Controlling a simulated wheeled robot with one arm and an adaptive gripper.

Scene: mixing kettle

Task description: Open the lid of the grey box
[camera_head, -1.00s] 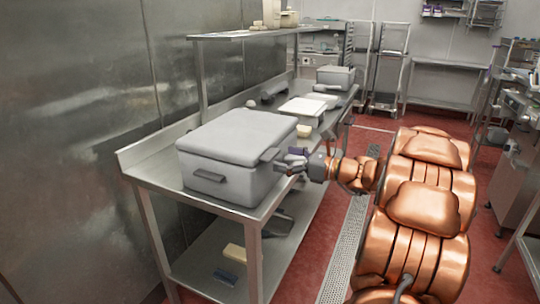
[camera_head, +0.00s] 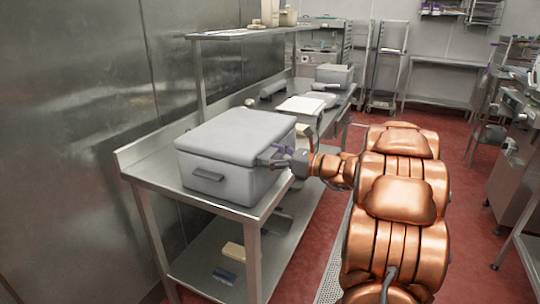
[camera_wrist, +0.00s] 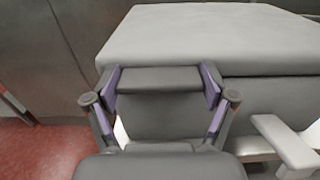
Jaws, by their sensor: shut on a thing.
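The grey box (camera_head: 222,186) sits on the steel table, and its lid (camera_head: 235,136) lies flat and closed on top. The lid also fills the upper part of the wrist view (camera_wrist: 215,40). My gripper (camera_head: 278,159) is at the right side of the box, at lid height. In the wrist view, its two purple-padded fingers (camera_wrist: 160,82) are shut on the grey lid handle (camera_wrist: 160,79), one at each end. A second handle (camera_head: 208,175) shows on the box's near side. The gripper hides most of the gripped handle in the head view.
A steel table (camera_head: 150,166) carries the box, with a white tray (camera_head: 301,105) and another grey box (camera_head: 334,75) farther back. An upper shelf (camera_head: 245,33) runs behind. A lower shelf (camera_head: 205,262) holds small blocks. Red floor lies open to the right.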

